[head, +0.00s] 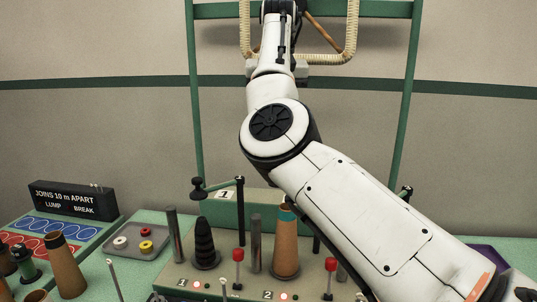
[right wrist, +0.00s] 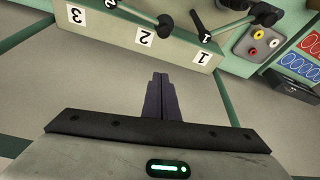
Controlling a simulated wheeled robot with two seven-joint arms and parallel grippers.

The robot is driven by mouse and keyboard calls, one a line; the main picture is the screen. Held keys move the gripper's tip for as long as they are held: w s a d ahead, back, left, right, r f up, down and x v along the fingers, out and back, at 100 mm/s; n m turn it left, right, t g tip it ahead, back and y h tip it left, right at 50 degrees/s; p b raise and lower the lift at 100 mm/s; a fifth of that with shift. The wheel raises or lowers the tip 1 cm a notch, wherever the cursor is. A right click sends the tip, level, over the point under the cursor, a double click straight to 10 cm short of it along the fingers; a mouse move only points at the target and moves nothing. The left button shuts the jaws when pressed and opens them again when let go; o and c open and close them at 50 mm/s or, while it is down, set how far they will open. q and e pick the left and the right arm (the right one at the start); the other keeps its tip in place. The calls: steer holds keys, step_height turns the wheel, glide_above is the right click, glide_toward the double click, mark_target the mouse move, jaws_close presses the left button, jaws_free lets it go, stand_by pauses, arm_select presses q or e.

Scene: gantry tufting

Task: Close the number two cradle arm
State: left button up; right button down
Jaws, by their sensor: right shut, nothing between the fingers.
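In the right wrist view, the number two plate (right wrist: 145,37) is on the pale green block's side. The number two cradle arm (right wrist: 138,14) is a bar ending in a black knob, reaching right above the block; I cannot tell how far it is swung. In the head view my right arm hides most of it. My right gripper (right wrist: 162,82) is shut and empty, apart from the block. In the head view it is at the top, partly cut off. My left gripper is not in view.
The number one cradle arm (head: 218,184) reaches left from its post. A brown cone (head: 285,250) with a teal top and a black cone (head: 204,245) stand in front, among metal posts and red-knobbed levers (head: 238,256). A grey tray (head: 138,241) holds small rings.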

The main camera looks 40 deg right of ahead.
steer(key=shift+s+a+f, duration=0.1)
steer(key=shift+s+f, duration=0.15)
steer(key=shift+f, duration=1.15)
steer(key=shift+s+a+f, duration=0.15)
steer(key=shift+s+f, duration=0.05)
steer(key=shift+f, duration=1.2)
steer(key=shift+s+a+f, duration=0.1)
steer(key=shift+s+f, duration=0.15)
steer(key=shift+f, duration=1.15)
